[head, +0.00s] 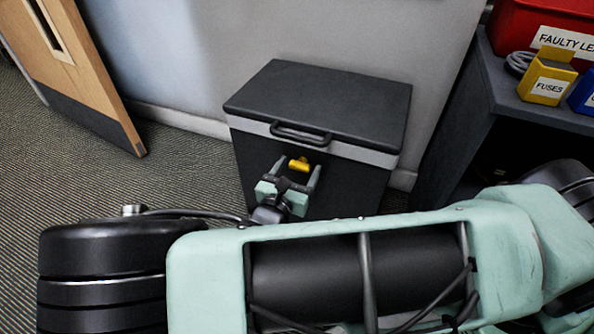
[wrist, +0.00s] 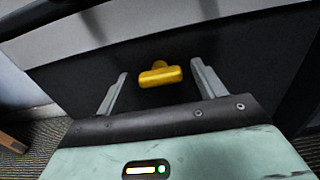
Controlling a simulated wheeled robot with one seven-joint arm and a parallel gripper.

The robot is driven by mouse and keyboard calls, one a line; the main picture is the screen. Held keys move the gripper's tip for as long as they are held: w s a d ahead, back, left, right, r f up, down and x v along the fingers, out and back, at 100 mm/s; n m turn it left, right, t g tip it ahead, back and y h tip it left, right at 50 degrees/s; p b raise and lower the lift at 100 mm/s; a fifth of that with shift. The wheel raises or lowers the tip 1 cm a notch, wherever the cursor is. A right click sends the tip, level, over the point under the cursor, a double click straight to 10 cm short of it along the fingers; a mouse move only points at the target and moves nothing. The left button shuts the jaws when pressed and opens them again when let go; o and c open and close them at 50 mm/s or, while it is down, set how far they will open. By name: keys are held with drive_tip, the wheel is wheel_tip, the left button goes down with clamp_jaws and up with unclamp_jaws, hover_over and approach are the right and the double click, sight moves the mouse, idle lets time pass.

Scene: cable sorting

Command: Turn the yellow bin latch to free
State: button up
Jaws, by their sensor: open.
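The yellow latch (head: 299,164) is on the dark front face of the bin (head: 356,188), below the black lid handle (head: 301,134). In the wrist view the latch (wrist: 160,75) is a short yellow bar that lies roughly crosswise, slightly tilted. My gripper (head: 294,168) is in front of the bin's face. In the wrist view its two grey fingers (wrist: 158,82) are open, one on each side of the latch, with gaps on both sides. I cannot tell how far the fingertips are from the bin face. The bin's lid is down.
A dark shelf unit (head: 478,110) stands to the right, with a yellow box marked FUSES (head: 547,88) and a red bin (head: 540,28) on it. A wooden door (head: 70,52) stands at the left. The carpet (head: 90,178) left of the bin is clear.

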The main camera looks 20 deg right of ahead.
drive_tip(key=c, duration=1)
